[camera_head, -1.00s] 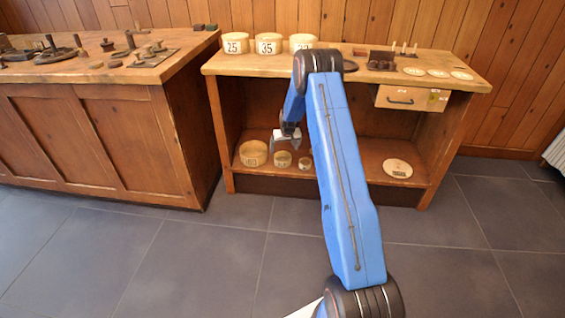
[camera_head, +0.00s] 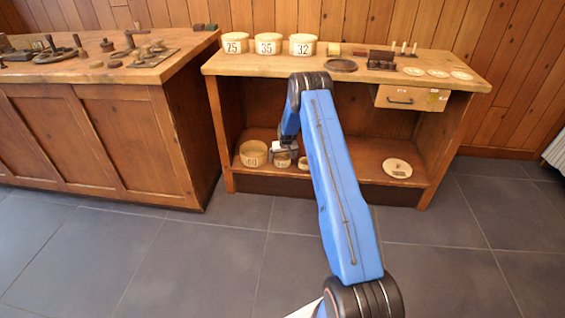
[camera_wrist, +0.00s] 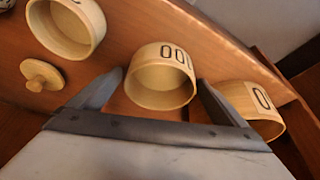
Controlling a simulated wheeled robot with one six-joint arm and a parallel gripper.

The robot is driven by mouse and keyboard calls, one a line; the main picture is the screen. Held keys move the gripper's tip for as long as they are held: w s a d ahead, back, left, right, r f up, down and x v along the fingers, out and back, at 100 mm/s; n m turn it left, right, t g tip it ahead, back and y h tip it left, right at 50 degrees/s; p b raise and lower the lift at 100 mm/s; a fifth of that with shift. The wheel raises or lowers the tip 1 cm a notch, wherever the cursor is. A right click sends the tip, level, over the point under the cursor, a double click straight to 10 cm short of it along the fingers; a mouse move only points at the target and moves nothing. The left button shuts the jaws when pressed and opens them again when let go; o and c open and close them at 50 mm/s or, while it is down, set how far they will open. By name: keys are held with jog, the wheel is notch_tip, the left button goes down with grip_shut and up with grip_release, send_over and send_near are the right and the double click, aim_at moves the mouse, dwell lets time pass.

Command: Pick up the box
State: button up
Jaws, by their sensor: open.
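Several round, open-topped wooden boxes stand on the low shelf of the bench. In the wrist view, the middle box (camera_wrist: 160,80), marked with dark zeros, lies between the tips of my gripper (camera_wrist: 160,88). My gripper is open, one finger on each side of this box; contact cannot be told. Another box (camera_wrist: 66,26) is at the upper left and a third (camera_wrist: 254,108) at the right, just beyond the right finger. In the head view, my gripper (camera_head: 284,153) is low at the shelf and partly covers the middle box, right of the larger box marked 60 (camera_head: 253,154).
A small knobbed wooden lid (camera_wrist: 42,75) lies left of the left finger. A pale disc (camera_head: 397,168) lies on the shelf's right side. A drawer (camera_head: 411,98) hangs at the right.

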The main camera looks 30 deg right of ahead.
jog(key=c, duration=1.1)
